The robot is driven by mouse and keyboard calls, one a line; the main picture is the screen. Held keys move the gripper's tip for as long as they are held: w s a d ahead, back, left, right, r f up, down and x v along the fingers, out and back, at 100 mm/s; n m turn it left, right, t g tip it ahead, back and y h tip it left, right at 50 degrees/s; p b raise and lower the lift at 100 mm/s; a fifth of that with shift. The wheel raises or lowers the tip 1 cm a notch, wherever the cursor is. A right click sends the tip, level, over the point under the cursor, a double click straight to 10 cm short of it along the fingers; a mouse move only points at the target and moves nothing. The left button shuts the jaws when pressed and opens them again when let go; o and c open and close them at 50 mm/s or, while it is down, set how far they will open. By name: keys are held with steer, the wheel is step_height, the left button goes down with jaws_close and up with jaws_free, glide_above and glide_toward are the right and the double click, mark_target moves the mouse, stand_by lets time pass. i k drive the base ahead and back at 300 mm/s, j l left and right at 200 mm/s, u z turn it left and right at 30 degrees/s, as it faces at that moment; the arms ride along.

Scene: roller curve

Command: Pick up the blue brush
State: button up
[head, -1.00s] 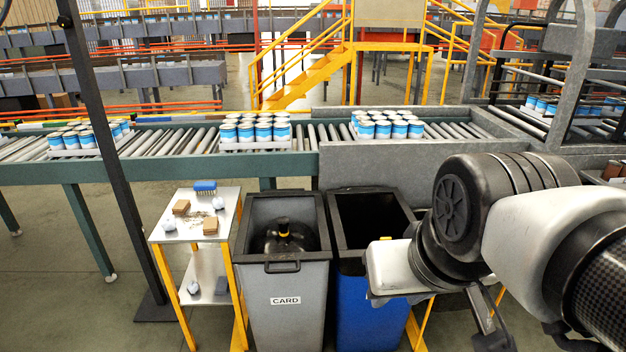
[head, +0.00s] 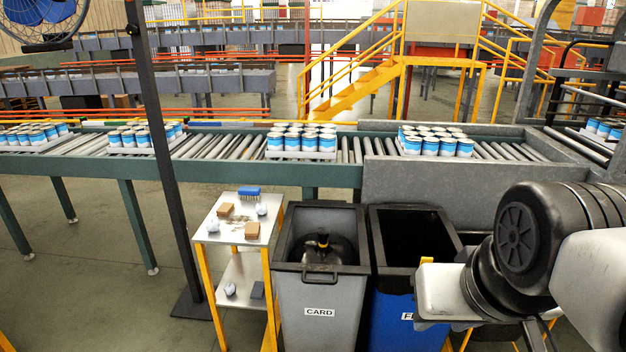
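The blue brush (head: 249,192) lies at the back edge of the top shelf of a small metal cart (head: 212,236) with yellow legs. Its bristles look pale and it sits apart from the other items. My arm shows at the right edge, well to the right of the cart. The fingers of my gripper do not show.
Brown blocks (head: 252,230), crumpled grey balls (head: 262,210) and small debris share the cart top. A grey CARD bin (head: 320,300) and a blue bin (head: 390,315) stand right of it. A dark post (head: 168,200) rises on its left. The roller conveyor (head: 345,150) runs behind.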

mark_target(245, 193)
steer(key=i+j, duration=0.25)
steer(key=j, duration=0.2)
steer(key=i+j+z, duration=0.1)
steer(key=i+j, duration=0.15)
steer(key=j, duration=0.2)
steer(key=i+j, duration=0.25)
steer(key=j, duration=0.25)
steer(key=i+j+z, duration=0.1)
steer(key=i+j, duration=0.15)
steer(key=j, duration=0.2)
steer(key=i+j, duration=0.25)
steer(key=j, duration=0.25)
steer(key=i+j+z, duration=0.1)
steer(key=j, duration=0.4)
steer(key=i+j, duration=0.3)
steer(key=j, duration=0.2)
steer(key=i+j+z, duration=0.1)
steer(key=i+j, duration=0.15)
steer(key=j, duration=0.25)
